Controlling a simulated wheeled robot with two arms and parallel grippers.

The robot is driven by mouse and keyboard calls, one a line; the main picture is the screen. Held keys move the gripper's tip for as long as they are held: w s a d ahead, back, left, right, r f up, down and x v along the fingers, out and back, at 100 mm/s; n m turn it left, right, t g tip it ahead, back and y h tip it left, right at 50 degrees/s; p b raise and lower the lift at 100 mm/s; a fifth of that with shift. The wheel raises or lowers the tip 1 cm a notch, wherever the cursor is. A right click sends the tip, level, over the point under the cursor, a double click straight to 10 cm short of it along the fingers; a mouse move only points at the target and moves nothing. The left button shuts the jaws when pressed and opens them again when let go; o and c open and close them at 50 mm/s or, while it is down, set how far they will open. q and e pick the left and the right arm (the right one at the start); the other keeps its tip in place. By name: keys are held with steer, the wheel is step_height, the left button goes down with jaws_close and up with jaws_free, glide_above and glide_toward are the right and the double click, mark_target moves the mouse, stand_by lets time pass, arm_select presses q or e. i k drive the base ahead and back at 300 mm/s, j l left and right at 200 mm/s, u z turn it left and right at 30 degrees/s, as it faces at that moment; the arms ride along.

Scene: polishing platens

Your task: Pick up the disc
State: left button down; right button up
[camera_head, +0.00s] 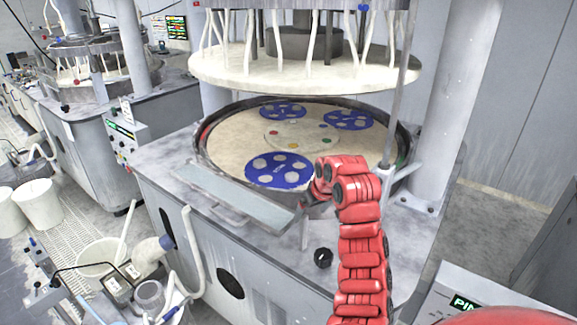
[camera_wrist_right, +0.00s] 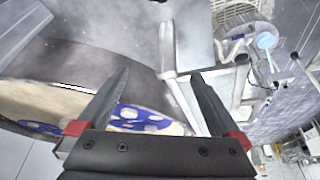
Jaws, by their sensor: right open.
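Three blue carriers with round grey discs in them lie on the beige platen (camera_head: 235,135) in the head view. The front carrier (camera_head: 279,170) is nearest my right gripper (camera_head: 308,202), with a grey disc (camera_head: 262,163) among its several. The other carriers are at the back (camera_head: 283,111) and back right (camera_head: 347,120). My right gripper is at the platen's front edge, partly hidden by its red arm. In the right wrist view its jaws (camera_wrist_right: 160,88) are apart with nothing between the tips; part of a blue carrier (camera_wrist_right: 145,118) shows behind them. My left gripper is not in view.
A raised upper plate (camera_head: 300,72) with hanging hoses is above the platen. A flat grey bar (camera_head: 235,192) lies along the machine's front left. White buckets (camera_head: 40,204) stand on the floor at left. A metal post (camera_head: 397,85) rises at the platen's right.

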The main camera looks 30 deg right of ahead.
mark_target(290, 176)
steer(key=i+l, duration=0.25)
steer(key=i, duration=0.15)
steer(key=i+l, duration=0.3)
steer(key=i, duration=0.1)
